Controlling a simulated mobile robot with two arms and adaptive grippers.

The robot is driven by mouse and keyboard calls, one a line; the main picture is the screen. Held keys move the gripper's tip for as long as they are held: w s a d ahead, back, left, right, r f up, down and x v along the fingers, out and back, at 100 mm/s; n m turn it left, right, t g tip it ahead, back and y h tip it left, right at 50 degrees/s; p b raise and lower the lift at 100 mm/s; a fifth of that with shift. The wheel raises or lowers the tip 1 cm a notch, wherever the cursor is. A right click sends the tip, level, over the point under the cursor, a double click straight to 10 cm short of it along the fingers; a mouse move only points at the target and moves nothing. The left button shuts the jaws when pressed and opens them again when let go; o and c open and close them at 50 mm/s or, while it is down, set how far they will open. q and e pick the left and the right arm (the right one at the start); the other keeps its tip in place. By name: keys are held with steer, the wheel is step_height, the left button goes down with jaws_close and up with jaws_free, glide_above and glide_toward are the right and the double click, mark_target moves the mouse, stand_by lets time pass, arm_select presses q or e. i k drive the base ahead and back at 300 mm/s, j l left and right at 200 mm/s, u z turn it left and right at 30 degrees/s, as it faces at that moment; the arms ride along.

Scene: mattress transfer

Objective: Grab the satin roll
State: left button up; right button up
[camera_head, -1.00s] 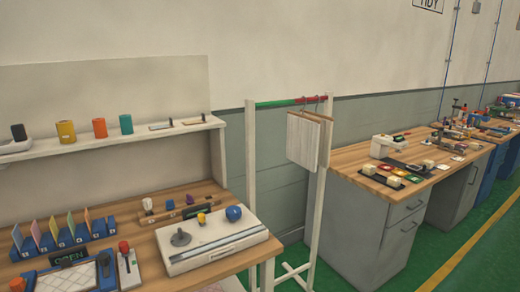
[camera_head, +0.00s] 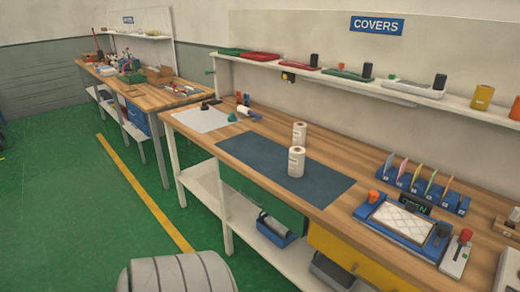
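Two white upright rolls stand close together on the long wooden bench, a nearer roll (camera_head: 296,162) on the dark blue mat (camera_head: 255,165) and a farther roll (camera_head: 299,133) just behind it. Both have a hole in the top and small dark print on the side. The print is too small to read, so I cannot tell which one is satin. Neither of my grippers is in view.
A white shelf (camera_head: 455,101) with small items runs above the bench (camera_head: 335,155) under a COVERS sign (camera_head: 377,25). Card holders (camera_head: 425,190) and a quilted panel (camera_head: 402,220) sit at right. A grey ribbed rounded object (camera_head: 178,273) is low in front. Green floor is clear at left.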

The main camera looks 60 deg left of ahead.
mark_target(297, 161)
steer(key=u, duration=1.8)
